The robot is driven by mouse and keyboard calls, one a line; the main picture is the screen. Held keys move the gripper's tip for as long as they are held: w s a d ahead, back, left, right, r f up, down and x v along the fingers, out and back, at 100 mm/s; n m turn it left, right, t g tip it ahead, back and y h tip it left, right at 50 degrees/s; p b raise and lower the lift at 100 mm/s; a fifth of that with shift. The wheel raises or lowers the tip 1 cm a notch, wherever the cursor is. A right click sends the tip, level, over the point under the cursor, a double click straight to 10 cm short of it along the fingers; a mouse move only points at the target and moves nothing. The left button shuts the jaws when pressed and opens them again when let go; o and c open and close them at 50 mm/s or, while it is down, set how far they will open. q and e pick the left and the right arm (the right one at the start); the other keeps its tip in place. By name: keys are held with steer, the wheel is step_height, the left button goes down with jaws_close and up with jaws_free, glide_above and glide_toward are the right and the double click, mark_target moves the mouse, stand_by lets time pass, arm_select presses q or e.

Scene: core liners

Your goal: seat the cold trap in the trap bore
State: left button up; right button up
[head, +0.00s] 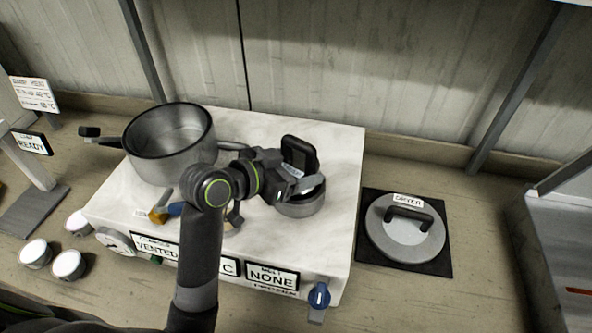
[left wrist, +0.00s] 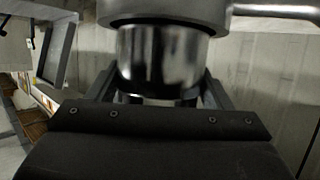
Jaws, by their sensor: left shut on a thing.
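My left gripper (head: 300,186) reaches over the right part of the white cabinet and is shut on the cold trap. In the left wrist view the cold trap (left wrist: 162,58) is a shiny metal cylinder between the fingers, next to a wider grey collar (left wrist: 165,12). In the head view a round metal ring (head: 300,209), probably the trap bore, shows just below the gripper. The gripper hides much of it, so I cannot tell whether the trap is above it or partly inside. My right gripper is not in view.
A metal pot-like chamber (head: 170,145) with a pipe stands left on the white cabinet (head: 335,150). A lid marked DRYER (head: 405,245) lies on a black mat to the right. A blue knob (head: 318,295) is at the front. Several white-topped cups (head: 68,264) stand at the left.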

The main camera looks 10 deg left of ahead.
arm_select(q)
steer(key=shift+s+f, duration=0.1)
steer(key=shift+f, duration=0.6)
steer(key=shift+f, duration=0.2)
steer(key=shift+f+b, duration=0.35)
steer(key=shift+f, duration=0.1)
steer(key=o, duration=1.3)
steer(key=shift+r, duration=0.1)
